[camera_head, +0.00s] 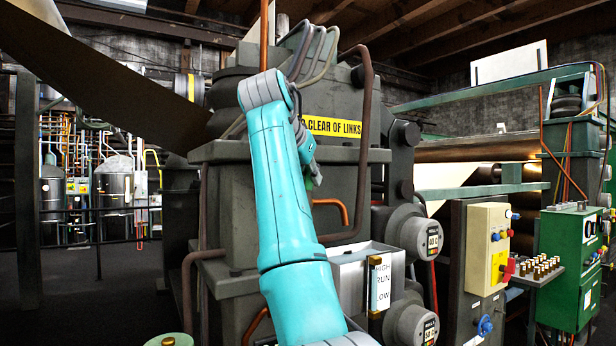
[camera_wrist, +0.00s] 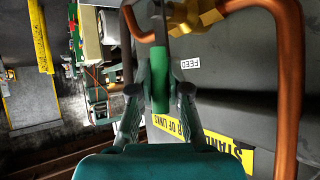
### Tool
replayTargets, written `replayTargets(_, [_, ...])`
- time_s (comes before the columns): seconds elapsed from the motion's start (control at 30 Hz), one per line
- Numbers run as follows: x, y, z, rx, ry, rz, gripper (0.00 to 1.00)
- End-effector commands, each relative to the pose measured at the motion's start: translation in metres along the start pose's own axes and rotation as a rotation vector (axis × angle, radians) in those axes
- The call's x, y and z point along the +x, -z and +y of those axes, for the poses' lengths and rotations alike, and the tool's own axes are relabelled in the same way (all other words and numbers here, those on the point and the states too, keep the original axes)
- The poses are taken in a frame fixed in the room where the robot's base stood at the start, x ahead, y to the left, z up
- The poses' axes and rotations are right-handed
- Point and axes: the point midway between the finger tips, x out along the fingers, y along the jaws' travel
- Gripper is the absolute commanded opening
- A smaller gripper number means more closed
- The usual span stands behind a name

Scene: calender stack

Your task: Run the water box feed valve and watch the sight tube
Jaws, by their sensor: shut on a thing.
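In the wrist view my gripper (camera_wrist: 160,92) has its two fingers on either side of a green lever grip (camera_wrist: 158,68) and is shut on it. A grey lever runs from the grip towards the brass feed valve (camera_wrist: 197,18), which sits between copper pipes. A white FEED label (camera_wrist: 190,63) is beside it. In the head view my gripper (camera_head: 314,176) is partly hidden behind my turquoise arm, against the grey machine. The pale water box (camera_head: 347,258) is below, partly covered by my arm. The sight tube (camera_head: 375,285) stands at its front by a HIGH, RUN, LOW plate; its level is unclear.
Round gauges (camera_head: 432,238) stick out right of the box. A control post with a cream panel (camera_head: 488,247) and a green cabinet (camera_head: 572,262) stand further right. A copper pipe (camera_wrist: 290,90) runs close beside my gripper. Dark floor lies open at left.

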Motion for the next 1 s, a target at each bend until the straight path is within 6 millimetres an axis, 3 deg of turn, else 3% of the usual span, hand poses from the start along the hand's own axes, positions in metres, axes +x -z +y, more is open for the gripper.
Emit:
replayTargets(0.47, [0.0008,0.0014,0.0006,0.006,0.002,-0.006,0.00])
replayTargets(0.5, [0.0008,0.0014,0.0006,0.005,0.002,-0.006,0.26])
replayTargets(0.57, [0.0008,0.0013,0.0006,0.005,0.002,-0.006,0.41])
replayTargets(1.0, [-0.0079,0.0013,-0.0003,0.005,0.003,-0.006,0.42])
